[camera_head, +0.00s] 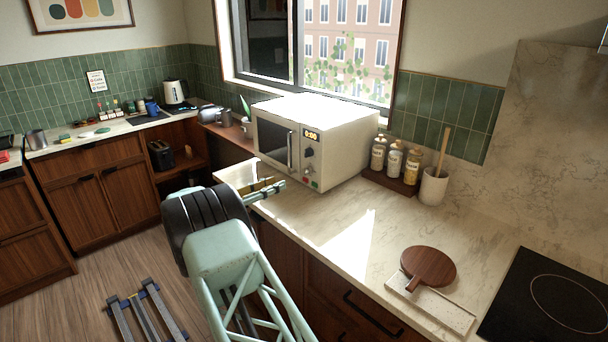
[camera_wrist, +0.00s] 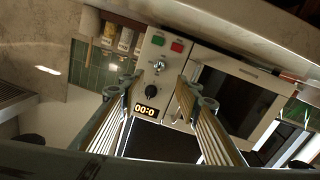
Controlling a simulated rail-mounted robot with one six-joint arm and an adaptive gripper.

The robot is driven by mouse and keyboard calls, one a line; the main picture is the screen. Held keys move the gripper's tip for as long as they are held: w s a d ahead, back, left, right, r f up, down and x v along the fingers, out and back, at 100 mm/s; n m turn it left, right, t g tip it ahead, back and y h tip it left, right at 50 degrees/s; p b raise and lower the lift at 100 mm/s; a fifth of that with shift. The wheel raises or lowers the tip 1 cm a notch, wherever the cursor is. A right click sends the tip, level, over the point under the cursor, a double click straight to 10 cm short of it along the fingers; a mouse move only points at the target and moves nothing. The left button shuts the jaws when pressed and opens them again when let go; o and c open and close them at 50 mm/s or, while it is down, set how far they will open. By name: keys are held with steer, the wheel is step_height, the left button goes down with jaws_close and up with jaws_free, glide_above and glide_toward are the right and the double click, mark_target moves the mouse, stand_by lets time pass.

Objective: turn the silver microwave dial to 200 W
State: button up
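The cream microwave (camera_head: 340,128) stands on the counter with its door shut and its display lit at 0:00. The silver dial (camera_wrist: 159,67) is on its control panel, which appears upside down in the wrist view. A black dial (camera_wrist: 152,92) sits between it and the display (camera_wrist: 146,110). My gripper (camera_head: 270,187) is in front of the microwave, low near the counter edge. In the wrist view my gripper (camera_wrist: 162,88) is open and empty, its fingers on either side of the panel's dials, apart from the silver dial. The dial's setting is too small to read.
Green (camera_wrist: 157,40) and red (camera_wrist: 177,46) buttons sit near the silver dial. A tray with several bottles (camera_head: 395,160) and a utensil crock (camera_head: 433,186) stand right of the microwave. The counter (camera_head: 330,222) in front is clear. A round wooden board (camera_head: 428,264) lies farther right.

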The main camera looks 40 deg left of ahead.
mark_target(308, 171)
steer(key=shift+w, duration=0.2)
steer(key=shift+w+d+b, duration=0.15)
steer(key=shift+w+d, duration=0.25)
steer(key=shift+w, duration=1.8)
steer(key=shift+w+d+b, duration=0.15)
steer(key=shift+w+d, duration=0.3)
steer(key=shift+w, duration=1.75)
steer(key=shift+w+d+b, duration=0.15)
steer(key=shift+w+d, duration=0.25)
steer(key=shift+w, duration=1.8)
steer(key=c, duration=0.9)
